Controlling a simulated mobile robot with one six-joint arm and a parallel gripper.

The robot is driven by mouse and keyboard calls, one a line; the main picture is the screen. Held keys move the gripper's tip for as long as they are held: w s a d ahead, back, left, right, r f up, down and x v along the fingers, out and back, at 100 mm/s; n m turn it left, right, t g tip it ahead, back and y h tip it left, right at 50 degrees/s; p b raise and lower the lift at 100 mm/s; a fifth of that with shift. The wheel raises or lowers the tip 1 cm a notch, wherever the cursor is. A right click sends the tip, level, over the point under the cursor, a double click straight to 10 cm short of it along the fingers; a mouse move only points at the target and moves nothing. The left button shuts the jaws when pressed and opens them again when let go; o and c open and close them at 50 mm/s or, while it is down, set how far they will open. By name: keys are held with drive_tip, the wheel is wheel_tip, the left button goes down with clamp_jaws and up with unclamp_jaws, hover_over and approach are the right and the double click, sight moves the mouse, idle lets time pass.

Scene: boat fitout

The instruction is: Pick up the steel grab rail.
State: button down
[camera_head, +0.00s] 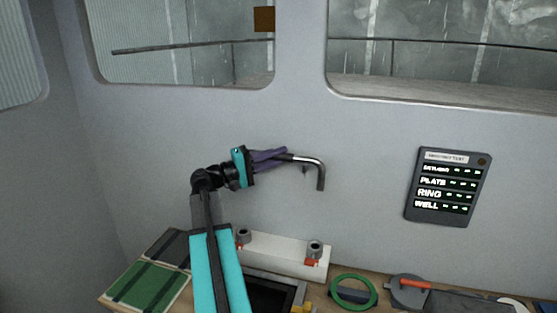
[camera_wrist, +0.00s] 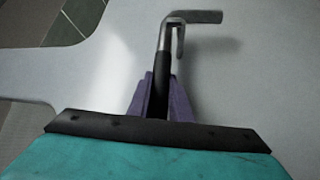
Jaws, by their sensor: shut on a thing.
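The steel grab rail (camera_head: 321,174) is held up in front of the pale wall, above the workbench. Its visible end bends sharply downward. My gripper (camera_head: 276,156) has purple fingers, which are shut on the rail. The wrist view also shows the rail (camera_wrist: 176,32), running away from my gripper (camera_wrist: 163,98) with a dark section at the fingers and a bright bent end beyond. The rail's other end is hidden behind the fingers and my wrist.
A white block (camera_head: 280,254) with two grey sockets stands on the bench below. Green panels (camera_head: 147,287) lie left. A dark display (camera_head: 447,187) hangs on the wall.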

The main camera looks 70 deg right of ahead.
drive_tip(key=a+r+b, duration=0.4)
drive_tip(key=a+r, duration=0.3)
drive_tip(key=a, duration=0.6)
drive_tip(key=shift+s+a+r, duration=0.2)
drive_tip(key=shift+s, duration=0.2)
